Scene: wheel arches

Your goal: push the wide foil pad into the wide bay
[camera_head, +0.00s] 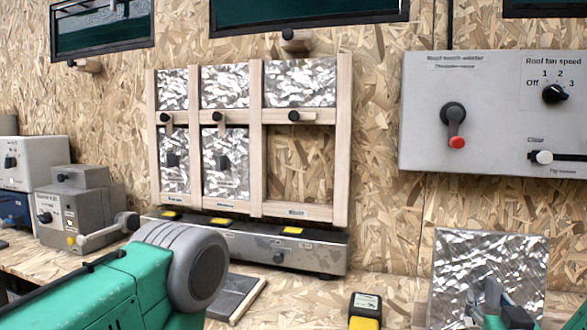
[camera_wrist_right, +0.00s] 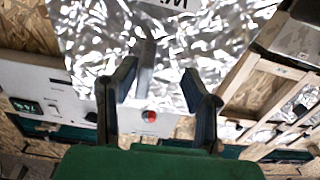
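The wide foil pad (camera_head: 490,262) stands upright at the right of the head view, its lower part partly hidden by my right gripper (camera_head: 503,312). In the wrist view the crinkled foil (camera_wrist_right: 200,40) fills the top, with a grey grip tab (camera_wrist_right: 146,65) sticking out. My right gripper (camera_wrist_right: 160,80) is open there, its fingers on either side of the tab with a visible gap. The wide bay (camera_head: 300,165) is the lower right opening of the wooden frame (camera_head: 256,150); bare chipboard shows inside it. My left gripper is outside the view; only a green and grey arm part shows.
Foil pads fill the other bays, with dark turn knobs (camera_head: 294,116) on the frame. A grey ledge box (camera_head: 250,243) sits below it. A grey switch panel (camera_head: 490,110) is to the right. A yellow and black device (camera_head: 365,309) stands on the bench between frame and pad.

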